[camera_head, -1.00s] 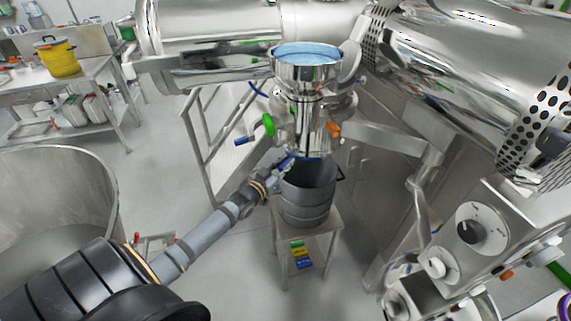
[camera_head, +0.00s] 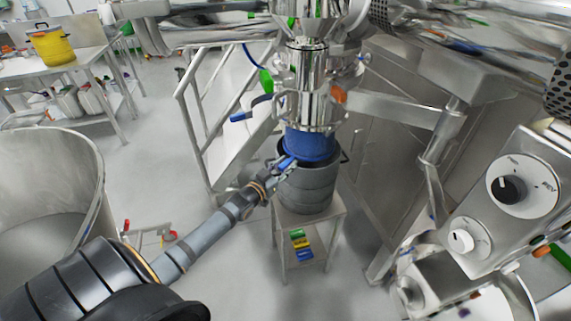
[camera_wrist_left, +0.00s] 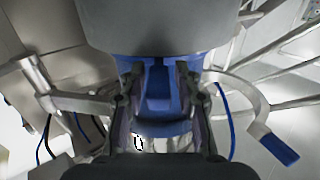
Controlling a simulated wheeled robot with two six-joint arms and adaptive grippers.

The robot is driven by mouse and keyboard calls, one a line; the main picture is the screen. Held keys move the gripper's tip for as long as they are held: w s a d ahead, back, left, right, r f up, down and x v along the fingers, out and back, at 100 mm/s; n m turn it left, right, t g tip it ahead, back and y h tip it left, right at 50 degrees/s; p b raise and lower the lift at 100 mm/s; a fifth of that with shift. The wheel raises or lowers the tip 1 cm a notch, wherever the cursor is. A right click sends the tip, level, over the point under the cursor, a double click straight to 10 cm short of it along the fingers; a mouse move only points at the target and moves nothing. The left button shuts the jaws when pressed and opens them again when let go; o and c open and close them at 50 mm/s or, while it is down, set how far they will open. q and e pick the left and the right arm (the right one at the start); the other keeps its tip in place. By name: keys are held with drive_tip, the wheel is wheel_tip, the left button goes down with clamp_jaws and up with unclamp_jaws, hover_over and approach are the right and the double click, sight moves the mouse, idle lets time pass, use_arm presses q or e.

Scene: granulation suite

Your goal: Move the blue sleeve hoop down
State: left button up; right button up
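The blue sleeve (camera_head: 310,146) hangs below the steel outlet (camera_head: 312,105), its lower end at the mouth of the grey drum (camera_head: 306,190). A blue tab of the sleeve hoop (camera_head: 287,162) sticks out at the sleeve's lower left. My left gripper (camera_head: 279,168) is at this tab, its arm coming from the lower left. In the left wrist view the fingers (camera_wrist_left: 160,100) stand on both sides of the blue hoop tab (camera_wrist_left: 160,88) and look closed on it. The hoop's far side is hidden. My right gripper is not in view.
The drum stands on a small steel table (camera_head: 330,215) with coloured blocks on its lower shelf. A blue-handled lever (camera_head: 240,117) and green and orange handles surround the outlet. A control box (camera_head: 508,190) is at right, and a large steel vessel (camera_head: 50,190) at left.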

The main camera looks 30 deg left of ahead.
use_arm(q)
drive_tip(key=shift+o, duration=0.5)
drive_tip(key=shift+r, duration=0.35)
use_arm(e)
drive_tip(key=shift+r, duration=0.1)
